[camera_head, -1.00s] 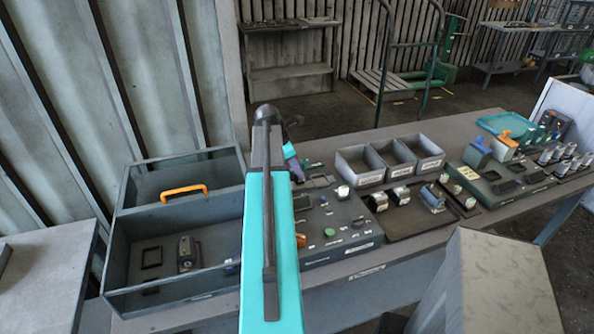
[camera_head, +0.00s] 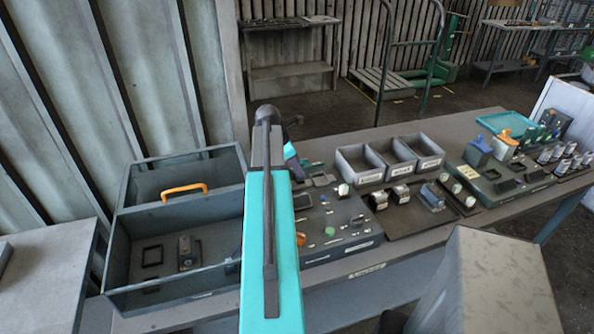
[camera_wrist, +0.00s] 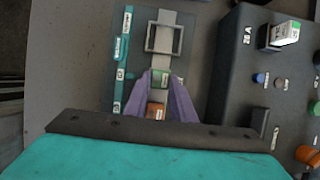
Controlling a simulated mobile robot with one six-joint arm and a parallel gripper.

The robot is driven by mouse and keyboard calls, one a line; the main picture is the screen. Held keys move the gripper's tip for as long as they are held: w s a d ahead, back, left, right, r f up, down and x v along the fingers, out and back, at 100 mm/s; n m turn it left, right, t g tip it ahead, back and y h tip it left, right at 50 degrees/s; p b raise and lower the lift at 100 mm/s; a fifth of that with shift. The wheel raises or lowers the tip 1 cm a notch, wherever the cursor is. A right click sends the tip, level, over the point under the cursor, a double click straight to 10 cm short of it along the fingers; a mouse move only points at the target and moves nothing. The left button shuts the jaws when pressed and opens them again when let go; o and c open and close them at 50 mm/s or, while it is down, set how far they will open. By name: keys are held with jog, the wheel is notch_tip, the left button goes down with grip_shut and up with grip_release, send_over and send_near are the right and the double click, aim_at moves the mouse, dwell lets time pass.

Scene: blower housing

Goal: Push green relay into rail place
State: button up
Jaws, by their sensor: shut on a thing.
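A pale rail piece with a square frame (camera_wrist: 163,38) stands just beyond the relay, on a dark teal-edged plate (camera_wrist: 118,75). I cannot tell whether the relay touches the rail. In the head view my arm hides the relay; only a bit of purple finger (camera_head: 291,152) shows beside it.
A dark control box (camera_wrist: 250,60) with a switch and buttons stands close to the right of the fingers. In the head view, an open grey case (camera_head: 120,250) with an orange handle is left of my arm. Grey bins (camera_head: 360,165) stand to the right.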

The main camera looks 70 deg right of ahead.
jog(key=shift+f, duration=0.6)
dwell(0.3)
jog(key=o, duration=0.9)
jog(key=shift+b+v, duration=1.75)
jog(key=shift+v, duration=5.15)
